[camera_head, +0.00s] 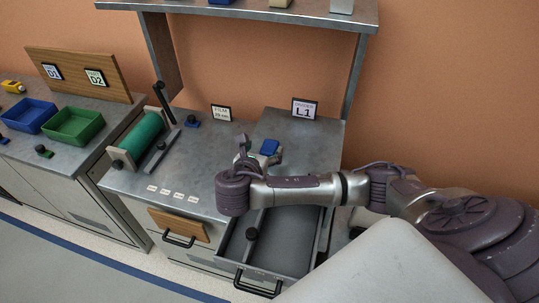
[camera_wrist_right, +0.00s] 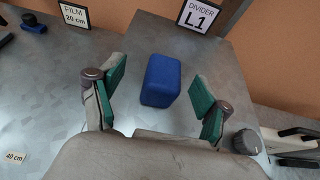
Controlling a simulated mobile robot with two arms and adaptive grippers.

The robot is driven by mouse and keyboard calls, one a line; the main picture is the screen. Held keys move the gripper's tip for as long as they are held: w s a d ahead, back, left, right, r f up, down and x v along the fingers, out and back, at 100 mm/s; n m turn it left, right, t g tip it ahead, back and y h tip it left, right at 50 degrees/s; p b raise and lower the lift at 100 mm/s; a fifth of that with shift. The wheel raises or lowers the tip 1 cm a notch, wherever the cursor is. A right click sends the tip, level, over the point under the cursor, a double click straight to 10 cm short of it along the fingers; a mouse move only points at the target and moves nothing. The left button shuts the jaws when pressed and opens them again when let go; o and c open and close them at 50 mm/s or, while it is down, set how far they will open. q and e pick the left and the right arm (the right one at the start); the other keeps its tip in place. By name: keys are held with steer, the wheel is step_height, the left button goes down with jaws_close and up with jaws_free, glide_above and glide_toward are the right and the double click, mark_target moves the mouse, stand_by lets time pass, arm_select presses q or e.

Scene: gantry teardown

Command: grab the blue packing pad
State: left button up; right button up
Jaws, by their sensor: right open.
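The blue packing pad (camera_wrist_right: 160,82) is a small rounded blue block on the metal bench top (camera_wrist_right: 60,110). In the right wrist view it lies between and a little beyond the green-padded fingers of my right gripper (camera_wrist_right: 158,98). The fingers are spread and I see a gap on each side of the pad. In the head view the pad (camera_head: 269,147) shows just right of my right gripper (camera_head: 243,150), partly hidden at its lower edge. My left gripper is in neither view.
An open grey drawer (camera_head: 291,243) with a dark knob in it juts out below my right arm. A "DIVIDER L1" sign (camera_head: 304,108) and a "FILM" sign (camera_head: 221,113) stand behind. A green roll (camera_head: 140,137), a blue bin (camera_head: 28,115) and a green bin (camera_head: 74,126) are left.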

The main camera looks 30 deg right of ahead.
mark_target(270, 145)
steer(key=shift+w+d+f, duration=0.25)
steer(key=shift+w+d, duration=0.15)
steer(key=shift+d, duration=0.15)
steer(key=shift+w+d, duration=0.1)
steer(key=shift+d, duration=0.1)
steer(key=shift+w+d+f+p, duration=0.25)
steer(key=shift+d+p, duration=0.15)
steer(key=shift+d, duration=0.15)
steer(key=x, duration=0.4)
steer(key=shift+s+f+p, duration=0.2)
steer(key=shift+s+p, duration=0.05)
steer(key=shift+p, duration=0.05)
steer(key=shift+a, duration=0.1)
steer(key=shift+c, duration=0.8)
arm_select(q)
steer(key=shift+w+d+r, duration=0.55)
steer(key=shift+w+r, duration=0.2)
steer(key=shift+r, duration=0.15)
arm_select(e)
steer(key=c, duration=1)
